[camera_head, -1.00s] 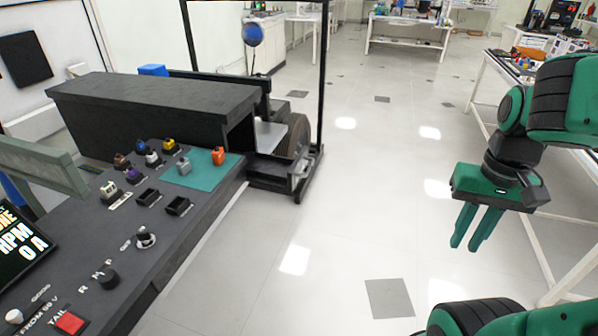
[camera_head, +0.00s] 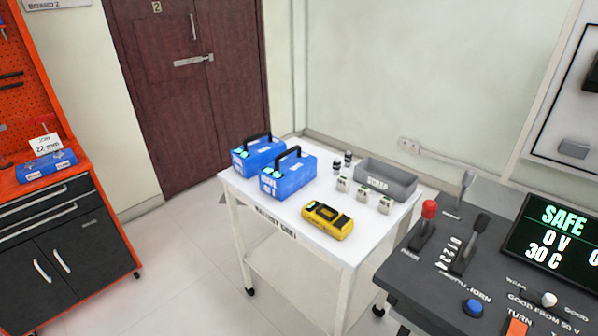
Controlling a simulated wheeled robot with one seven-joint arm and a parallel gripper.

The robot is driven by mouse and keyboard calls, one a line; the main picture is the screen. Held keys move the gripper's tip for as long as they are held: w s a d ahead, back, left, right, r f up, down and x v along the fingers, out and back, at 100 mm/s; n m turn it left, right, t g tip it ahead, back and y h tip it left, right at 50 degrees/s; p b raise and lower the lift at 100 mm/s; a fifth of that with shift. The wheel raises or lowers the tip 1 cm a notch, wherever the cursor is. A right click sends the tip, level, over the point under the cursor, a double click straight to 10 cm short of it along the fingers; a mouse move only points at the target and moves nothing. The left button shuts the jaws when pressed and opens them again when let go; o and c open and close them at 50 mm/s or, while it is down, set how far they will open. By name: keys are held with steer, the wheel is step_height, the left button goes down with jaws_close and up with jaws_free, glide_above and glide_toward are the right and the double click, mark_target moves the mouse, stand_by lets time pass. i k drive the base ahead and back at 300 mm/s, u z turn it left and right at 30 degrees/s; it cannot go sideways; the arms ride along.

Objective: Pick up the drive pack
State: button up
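Two blue packs with black carrying handles stand side by side on a white cart (camera_head: 322,246). The nearer blue pack (camera_head: 289,180) has a pale label on its end, too small to read surely. The farther blue pack (camera_head: 255,156) stands just to its left and is partly covered by the nearer one. I cannot tell from the labels which is the drive pack. Both stand upright with nothing holding them. My gripper and arm are out of view now.
The cart also holds a yellow-black device (camera_head: 327,220), a grey scrap tray (camera_head: 386,180), and several small white-green blocks (camera_head: 363,196). A control console (camera_head: 440,280) with levers and a SAFE display (camera_head: 560,232) stands right. An orange-black cabinet (camera_head: 68,235) stands left. Floor between is clear.

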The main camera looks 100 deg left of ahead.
mark_target(289, 167)
steer(key=z, duration=5.75)
steer(key=k, duration=0.25)
steer(key=z, duration=0.5)
